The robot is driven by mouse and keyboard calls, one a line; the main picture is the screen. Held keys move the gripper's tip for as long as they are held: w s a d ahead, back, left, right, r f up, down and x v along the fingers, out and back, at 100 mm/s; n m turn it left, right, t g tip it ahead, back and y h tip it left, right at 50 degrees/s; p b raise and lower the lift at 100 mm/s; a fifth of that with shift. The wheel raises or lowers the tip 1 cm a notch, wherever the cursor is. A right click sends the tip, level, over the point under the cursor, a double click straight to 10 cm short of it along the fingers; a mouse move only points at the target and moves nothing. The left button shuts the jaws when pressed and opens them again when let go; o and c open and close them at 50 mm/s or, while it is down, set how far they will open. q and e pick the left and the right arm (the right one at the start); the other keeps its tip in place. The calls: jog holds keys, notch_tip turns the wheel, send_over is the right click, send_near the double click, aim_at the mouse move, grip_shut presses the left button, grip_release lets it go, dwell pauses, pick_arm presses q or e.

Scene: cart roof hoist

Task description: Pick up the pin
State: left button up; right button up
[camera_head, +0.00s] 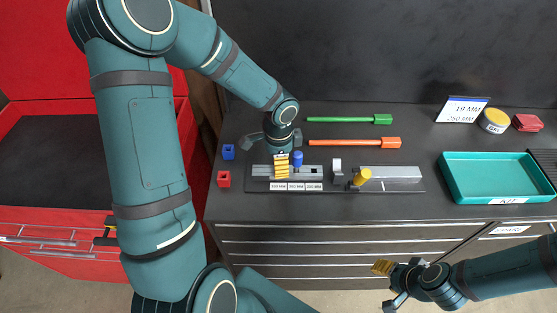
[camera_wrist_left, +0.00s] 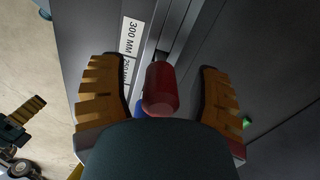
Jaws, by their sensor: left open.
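A red cylinder (camera_wrist_left: 161,88), which I take to be the pin, stands between the fingers of my left gripper (camera_wrist_left: 155,72) in the left wrist view. The gripper is open, with a yellow ribbed finger on each side and a visible gap to the cylinder. In the head view my left gripper (camera_head: 281,166) points down over the left part of a grey rail fixture (camera_head: 310,171), and I cannot make out the red cylinder there. My right gripper (camera_head: 385,270) hangs in front of the cabinet at the lower right; its finger opening is unclear.
A blue cylinder (camera_head: 297,159) is close beside my left gripper; a yellow one (camera_head: 362,177) stands farther right. Green (camera_head: 345,120) and orange (camera_head: 350,142) handled rods lie behind. A teal tray (camera_head: 448,176) is at the right.

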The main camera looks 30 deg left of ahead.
pick_arm(q)
grip_shut()
notch_tip(320, 180, up, 10)
jog(key=shift+r+p, duration=0.1)
jog(key=shift+p, duration=0.4)
dwell(0.6)
